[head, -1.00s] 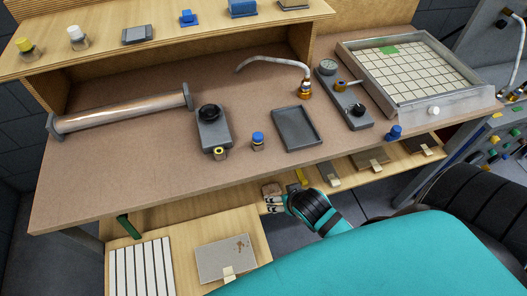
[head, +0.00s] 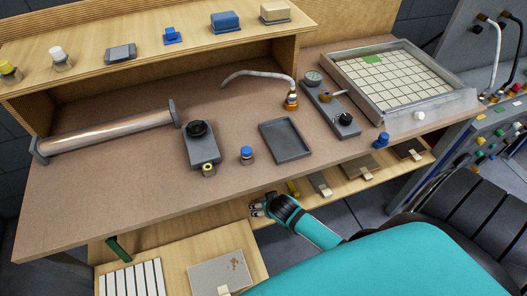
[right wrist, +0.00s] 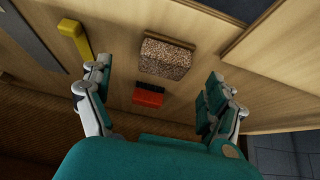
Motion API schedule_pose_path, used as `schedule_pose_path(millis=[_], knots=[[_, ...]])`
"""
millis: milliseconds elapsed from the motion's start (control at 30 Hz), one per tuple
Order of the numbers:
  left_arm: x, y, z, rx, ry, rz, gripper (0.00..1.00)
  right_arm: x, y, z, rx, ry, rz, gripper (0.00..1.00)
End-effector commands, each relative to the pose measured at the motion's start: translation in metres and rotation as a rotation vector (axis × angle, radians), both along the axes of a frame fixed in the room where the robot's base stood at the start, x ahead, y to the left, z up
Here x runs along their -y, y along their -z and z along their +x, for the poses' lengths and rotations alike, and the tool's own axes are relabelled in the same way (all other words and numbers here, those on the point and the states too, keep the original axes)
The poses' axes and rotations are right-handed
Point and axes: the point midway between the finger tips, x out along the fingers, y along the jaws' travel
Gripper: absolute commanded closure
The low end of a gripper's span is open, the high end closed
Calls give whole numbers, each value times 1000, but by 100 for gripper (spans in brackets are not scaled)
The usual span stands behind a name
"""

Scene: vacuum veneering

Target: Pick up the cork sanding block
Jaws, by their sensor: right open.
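The cork sanding block (right wrist: 165,58), a speckled brown block, lies on the light wooden lower shelf in the right wrist view. It sits beyond and between the spread fingers of my right gripper (right wrist: 157,82), with a visible gap to both. The gripper is open and empty. In the head view my right gripper (head: 258,208) is at the front edge of the lower shelf, below the bench top, and the block is hidden there. My left gripper is not in view.
A red block with a dark bristly top (right wrist: 149,96) lies just nearer than the cork. A yellow tool (right wrist: 75,42) lies to its left. The bench top (head: 110,190) overhangs the shelf. A grey tray (head: 286,141) stands on it.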

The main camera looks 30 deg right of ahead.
Motion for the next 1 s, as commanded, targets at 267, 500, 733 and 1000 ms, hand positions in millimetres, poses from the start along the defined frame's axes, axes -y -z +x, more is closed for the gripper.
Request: schedule_pose_path(millis=[267, 500, 733, 1000], knots=[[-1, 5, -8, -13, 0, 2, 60, 1, 29, 23, 0, 0, -1, 10], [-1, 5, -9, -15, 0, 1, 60, 1, 32, 24, 1, -1, 1, 10], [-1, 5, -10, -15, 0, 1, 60, 1, 31, 24, 0, -1, 1, 33], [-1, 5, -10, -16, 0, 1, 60, 1, 31, 24, 0, 0, 0, 68]])
